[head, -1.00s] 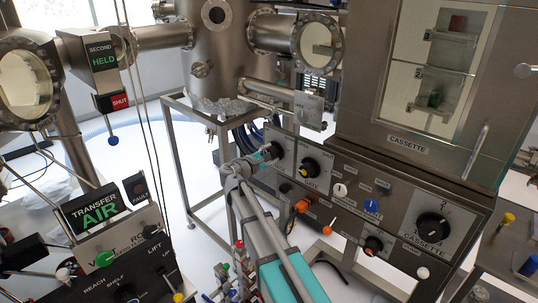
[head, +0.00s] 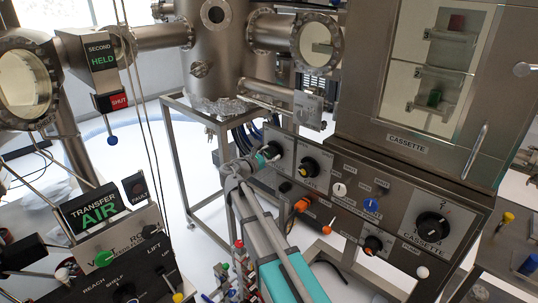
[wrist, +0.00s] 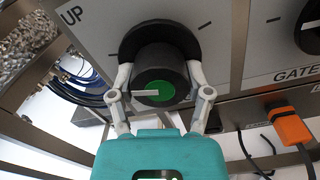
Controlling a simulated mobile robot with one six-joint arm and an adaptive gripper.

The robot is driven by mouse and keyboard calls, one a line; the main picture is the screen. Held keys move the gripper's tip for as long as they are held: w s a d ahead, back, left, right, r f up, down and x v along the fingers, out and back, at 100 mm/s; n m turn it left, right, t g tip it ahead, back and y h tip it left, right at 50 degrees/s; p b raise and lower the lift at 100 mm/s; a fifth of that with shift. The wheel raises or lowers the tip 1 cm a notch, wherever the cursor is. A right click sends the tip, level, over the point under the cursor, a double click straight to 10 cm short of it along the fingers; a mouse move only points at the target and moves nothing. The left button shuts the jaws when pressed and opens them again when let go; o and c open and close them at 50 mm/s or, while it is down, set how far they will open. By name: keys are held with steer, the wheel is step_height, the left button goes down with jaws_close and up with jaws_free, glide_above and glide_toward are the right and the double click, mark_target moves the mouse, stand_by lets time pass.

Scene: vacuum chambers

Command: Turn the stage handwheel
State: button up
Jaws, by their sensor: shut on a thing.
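The stage handwheel is a round black knob with a green cap and a white pointer line (wrist: 165,80), on a grey panel marked UP at its upper left. In the wrist view the pointer lies nearly level, toward the left. My gripper (wrist: 160,88) is shut on the knob, one finger on each side. In the head view my gripper (head: 266,156) reaches the left end of the control panel and partly covers the handwheel (head: 274,149).
The black GATE knob (head: 308,167) sits just right of the handwheel. The cassette cabinet (head: 400,145) stands above right. A metal frame leg (head: 188,170) is at the left.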

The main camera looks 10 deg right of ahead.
steer(key=shift+s+d, duration=0.1)
steer(key=shift+d, duration=0.05)
steer(key=o, duration=1.1)
steer(key=shift+o, duration=0.2)
steer(key=v, duration=1.2)
